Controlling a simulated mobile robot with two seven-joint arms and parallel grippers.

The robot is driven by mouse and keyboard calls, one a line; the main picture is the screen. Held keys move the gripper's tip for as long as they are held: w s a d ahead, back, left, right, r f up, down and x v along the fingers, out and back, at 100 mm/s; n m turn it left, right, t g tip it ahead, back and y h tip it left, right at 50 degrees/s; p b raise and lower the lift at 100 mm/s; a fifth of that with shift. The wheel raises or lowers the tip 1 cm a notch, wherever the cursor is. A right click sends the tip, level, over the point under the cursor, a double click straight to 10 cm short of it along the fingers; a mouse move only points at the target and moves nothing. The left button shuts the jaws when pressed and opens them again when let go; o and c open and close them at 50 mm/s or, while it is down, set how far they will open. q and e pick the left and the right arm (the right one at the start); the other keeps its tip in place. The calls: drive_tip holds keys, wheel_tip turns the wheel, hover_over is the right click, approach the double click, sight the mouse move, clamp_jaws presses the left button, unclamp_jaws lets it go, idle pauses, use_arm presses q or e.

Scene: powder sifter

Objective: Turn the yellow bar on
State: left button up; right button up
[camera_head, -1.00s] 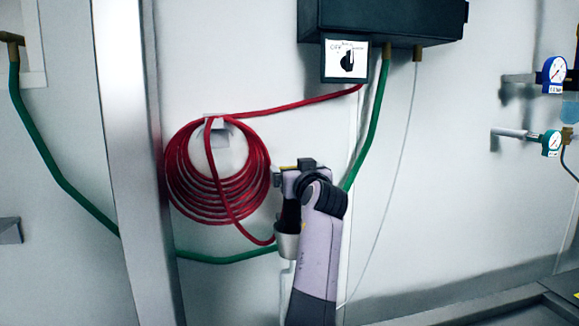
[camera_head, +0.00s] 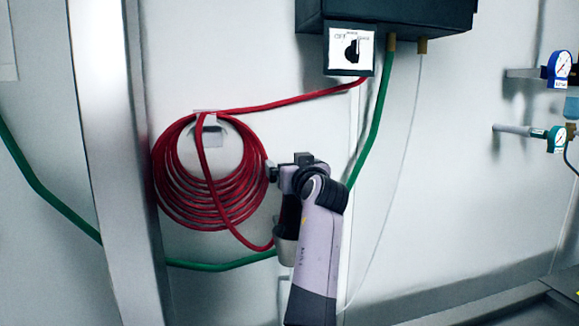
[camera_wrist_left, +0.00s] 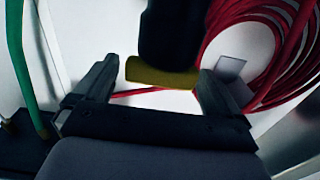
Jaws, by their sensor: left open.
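The yellow bar (camera_wrist_left: 162,77) shows in the left wrist view as a short bar at the lower end of a dark cylindrical part (camera_wrist_left: 172,35). My left gripper (camera_wrist_left: 158,82) is open, with one finger on each side of the bar; I cannot tell whether either finger touches it. In the head view my left gripper (camera_head: 272,172) is in front of the wall, beside the red hose coil. The bar is hidden there behind my wrist. My right gripper is in neither view.
The coiled red hose (camera_head: 165,190) hangs close to the left of the gripper. A green hose (camera_head: 375,120) runs down behind my arm. A black box (camera_head: 390,12) with a dial panel (camera_head: 350,50) is above. Gauges (camera_head: 559,65) are at far right.

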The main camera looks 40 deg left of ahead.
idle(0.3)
use_arm(q)
drive_tip(key=c, duration=1)
drive_tip(key=m+t+h+p, duration=0.2)
drive_tip(key=p, duration=0.2)
drive_tip(key=shift+a+r, duration=0.1)
drive_tip(key=shift+r, duration=0.05)
drive_tip(key=shift+m+t+h+p, duration=0.6)
drive_tip(key=shift+h+p, duration=0.1)
drive_tip(key=shift+p, duration=0.3)
drive_tip(key=shift+f, duration=0.2)
drive_tip(key=o, duration=1)
